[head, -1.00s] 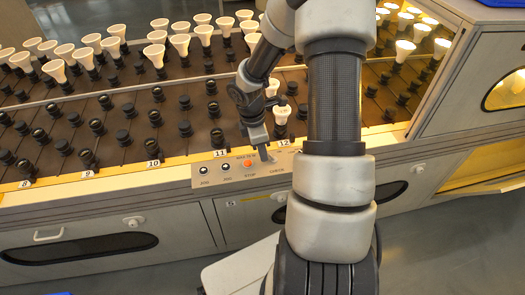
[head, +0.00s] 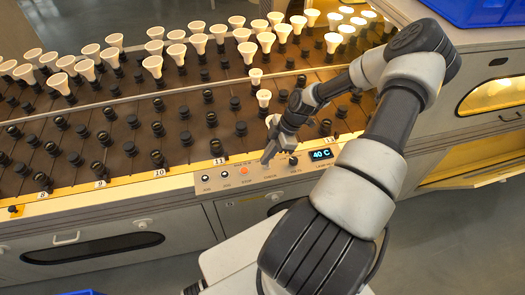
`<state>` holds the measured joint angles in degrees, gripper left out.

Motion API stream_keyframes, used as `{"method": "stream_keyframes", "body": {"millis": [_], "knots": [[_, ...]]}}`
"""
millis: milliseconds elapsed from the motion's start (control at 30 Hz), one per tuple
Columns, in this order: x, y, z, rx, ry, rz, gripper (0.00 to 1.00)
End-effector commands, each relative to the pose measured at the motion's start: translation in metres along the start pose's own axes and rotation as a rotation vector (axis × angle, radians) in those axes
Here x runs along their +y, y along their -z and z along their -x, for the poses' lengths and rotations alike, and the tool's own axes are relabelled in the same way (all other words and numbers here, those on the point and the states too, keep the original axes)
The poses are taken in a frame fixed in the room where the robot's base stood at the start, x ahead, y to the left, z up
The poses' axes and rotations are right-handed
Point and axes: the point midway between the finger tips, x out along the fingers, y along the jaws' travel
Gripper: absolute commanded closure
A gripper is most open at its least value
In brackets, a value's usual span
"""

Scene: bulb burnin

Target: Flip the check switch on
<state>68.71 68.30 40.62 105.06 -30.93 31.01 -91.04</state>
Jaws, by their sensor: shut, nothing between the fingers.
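The control panel (head: 232,184) is on the front edge of the bench, with two dark round buttons at its left and an orange stop button (head: 244,170) beside them. My gripper (head: 266,160) is shut and empty, pointing down at the panel just right of the orange button, above the small lettering that seems to read check. The check switch itself is hidden or too small to make out at the fingertips, so its position and any touch cannot be told. A black knob (head: 293,160) and a display (head: 321,155) reading 40 C are to the right.
Rows of black sockets fill the sloping rack, with several white bulbs (head: 153,65) at the back. One bulb (head: 264,98) stands in a socket close behind my gripper. A blue crate (head: 485,12) is at the top right. Drawers line the bench front.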

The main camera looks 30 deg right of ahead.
Motion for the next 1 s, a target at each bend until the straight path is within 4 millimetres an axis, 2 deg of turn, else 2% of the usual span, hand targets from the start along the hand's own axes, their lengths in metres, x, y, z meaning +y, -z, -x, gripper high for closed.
{"method": "stream_keyframes", "body": {"millis": [233, 1000], "knots": [[0.001, -0.012, 0.002, 0.203, -0.002, -0.002, 1.00], [0.000, -0.004, 0.018, 0.189, 0.003, 0.002, 1.00]]}}
